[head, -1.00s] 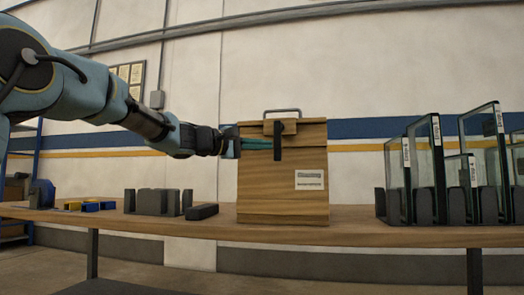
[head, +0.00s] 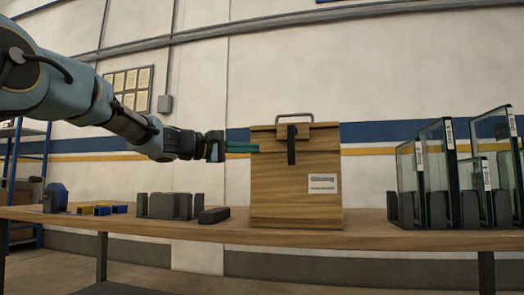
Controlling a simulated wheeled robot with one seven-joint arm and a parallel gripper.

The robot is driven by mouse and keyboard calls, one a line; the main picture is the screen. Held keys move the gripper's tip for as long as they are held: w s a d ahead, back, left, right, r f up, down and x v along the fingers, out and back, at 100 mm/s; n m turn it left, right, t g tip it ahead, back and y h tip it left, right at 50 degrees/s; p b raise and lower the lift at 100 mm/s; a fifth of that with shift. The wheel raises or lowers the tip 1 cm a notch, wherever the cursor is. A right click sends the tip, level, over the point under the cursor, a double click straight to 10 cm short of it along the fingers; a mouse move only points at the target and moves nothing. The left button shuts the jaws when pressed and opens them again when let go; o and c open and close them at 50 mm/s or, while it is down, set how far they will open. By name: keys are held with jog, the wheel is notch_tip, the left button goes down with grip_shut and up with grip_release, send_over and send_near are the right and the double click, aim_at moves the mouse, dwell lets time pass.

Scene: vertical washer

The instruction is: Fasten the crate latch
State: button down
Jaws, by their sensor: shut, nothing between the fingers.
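A tall wooden crate (head: 270,195) with a metal handle on top and a white label stands upright on the bench. Its latch (head: 292,145) is a dark vertical bar on the upper front, hanging down from the small wooden block at the lid and overlapping the front panel. My gripper (head: 252,148) comes in from the left with its teal fingers shut and empty. The fingertips are at the crate's upper left edge, left of the latch and apart from it. I cannot tell whether they touch the crate.
The wooden bench (head: 380,238) runs across the view. Dark slotted blocks (head: 170,206) and a low dark block (head: 213,215) lie left of the crate. Glass panes (head: 432,170) stand in dark racks to the right. Small blue and yellow pieces (head: 102,209) lie at far left.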

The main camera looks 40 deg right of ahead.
jog(key=v, duration=0.5)
jog(key=shift+a+r, duration=0.1)
jog(key=shift+a, duration=0.15)
jog(key=shift+w, duration=0.1)
